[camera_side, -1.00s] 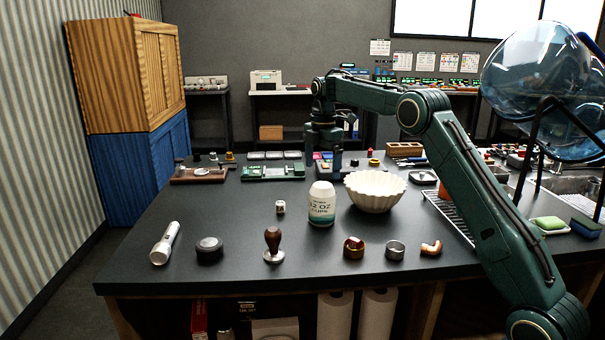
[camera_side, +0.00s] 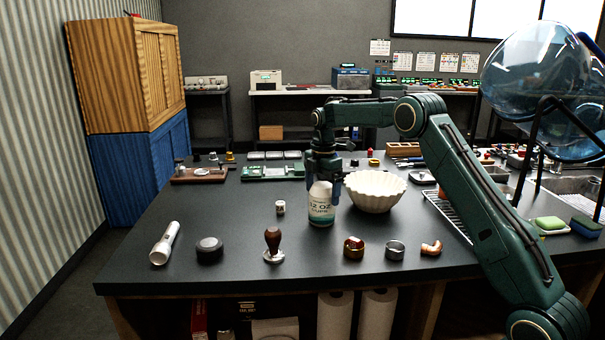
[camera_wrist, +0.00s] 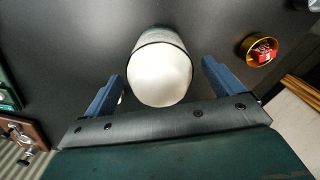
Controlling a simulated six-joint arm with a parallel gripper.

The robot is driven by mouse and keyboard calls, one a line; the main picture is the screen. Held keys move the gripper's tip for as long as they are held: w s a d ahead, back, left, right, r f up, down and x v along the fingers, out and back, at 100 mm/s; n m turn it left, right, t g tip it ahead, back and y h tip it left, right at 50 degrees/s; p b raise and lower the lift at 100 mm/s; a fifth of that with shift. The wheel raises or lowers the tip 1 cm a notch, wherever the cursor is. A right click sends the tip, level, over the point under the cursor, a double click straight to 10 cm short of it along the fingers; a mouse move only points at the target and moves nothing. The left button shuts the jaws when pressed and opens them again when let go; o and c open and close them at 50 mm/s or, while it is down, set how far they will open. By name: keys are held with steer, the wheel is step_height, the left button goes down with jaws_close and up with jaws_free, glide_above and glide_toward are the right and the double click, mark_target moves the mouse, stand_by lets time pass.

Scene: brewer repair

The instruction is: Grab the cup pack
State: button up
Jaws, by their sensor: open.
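The cup pack (camera_side: 321,208) is a white cylinder with a rounded top and a teal-edged "12 OZ CUPS" label. It stands upright on the dark table (camera_side: 150,262). My gripper (camera_side: 323,192) points down at the pack's top, and its fingers overlap the pack's upper part in the side view. In the wrist view the pack's white end (camera_wrist: 160,78) lies between and a little beyond my open blue fingers (camera_wrist: 161,90), with a gap on each side. The fingers are not closed on it.
A white fluted bowl (camera_side: 376,191) stands close on the pack's right. A small white-and-dark item (camera_side: 280,208) is on its left.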

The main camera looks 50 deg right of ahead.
steer(key=shift+f, duration=1.65)
steer(key=c, duration=1.2)
steer(key=shift+o, duration=0.2)
steer(key=shift+r, duration=0.1)
step_height(320, 180, up, 20)
